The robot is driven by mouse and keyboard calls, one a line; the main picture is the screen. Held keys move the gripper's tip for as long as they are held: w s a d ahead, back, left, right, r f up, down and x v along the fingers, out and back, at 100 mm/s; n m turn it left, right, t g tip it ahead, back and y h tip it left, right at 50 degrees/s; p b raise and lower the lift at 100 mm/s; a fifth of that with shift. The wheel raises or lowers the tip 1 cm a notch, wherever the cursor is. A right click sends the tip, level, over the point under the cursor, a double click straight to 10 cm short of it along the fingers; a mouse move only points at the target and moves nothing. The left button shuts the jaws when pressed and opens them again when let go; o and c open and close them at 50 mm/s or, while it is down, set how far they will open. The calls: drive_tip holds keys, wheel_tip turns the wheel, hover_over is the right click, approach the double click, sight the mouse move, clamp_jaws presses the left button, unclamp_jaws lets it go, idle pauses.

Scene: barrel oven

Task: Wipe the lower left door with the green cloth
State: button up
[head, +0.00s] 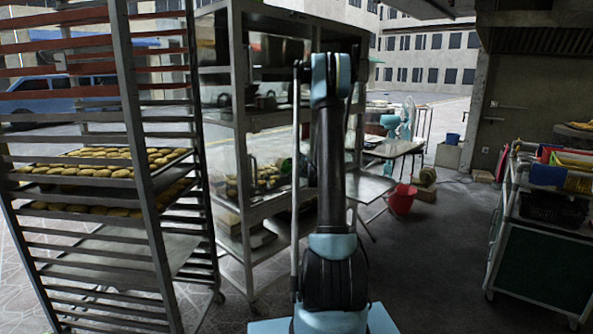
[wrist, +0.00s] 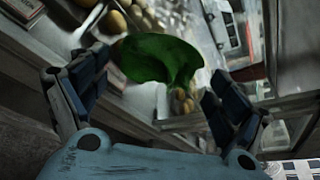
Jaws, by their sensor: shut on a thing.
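The green cloth (wrist: 160,58) shows in the wrist view as a crumpled dark green piece between the fingers of my gripper (wrist: 155,76), which is shut on it. Part of the cloth hangs toward the right finger. Behind it are shelf edges and round baked goods, seen at a tilt. In the head view, my raised arm stands in front of a grey metal display cabinet (head: 238,130) with clear panes and shelves. My arm hides my gripper there. The lower left door cannot be clearly told apart from the other panes. Whether the cloth touches a pane cannot be told.
A tall rack (head: 140,165) with trays of baked goods (head: 105,160) stands close on the left. A red bucket (head: 402,199) is on the floor right of the cabinet. A green-sided cart (head: 540,255) stands at the right. The floor between is mostly clear.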

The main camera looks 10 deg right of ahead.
sight(282, 169)
drive_tip(key=shift+s+a, duration=0.85)
drive_tip(key=shift+a, duration=0.25)
drive_tip(key=shift+s+a, duration=0.85)
drive_tip(key=shift+a, duration=0.25)
drive_tip(key=shift+s+a, duration=0.55)
drive_tip(key=shift+a, duration=0.3)
drive_tip(key=shift+s+a, duration=0.5)
drive_tip(key=shift+a, duration=0.3)
drive_tip(key=shift+r, duration=1.05)
drive_tip(key=shift+w+d, duration=0.55)
drive_tip(key=shift+d, duration=0.35)
drive_tip(key=shift+w+d, duration=0.55)
drive_tip(key=shift+d, duration=0.3)
drive_tip(key=shift+w+d+r, duration=0.1)
drive_tip(key=shift+w+d, duration=0.7)
drive_tip(key=shift+d, duration=0.25)
drive_tip(key=shift+w+d+f, duration=0.1)
drive_tip(key=shift+w+d, duration=0.75)
drive_tip(key=shift+d, duration=0.2)
drive_tip(key=shift+w+d+r, duration=0.1)
drive_tip(key=shift+w+d, duration=0.7)
drive_tip(key=shift+d, duration=0.25)
drive_tip(key=shift+a, duration=0.1)
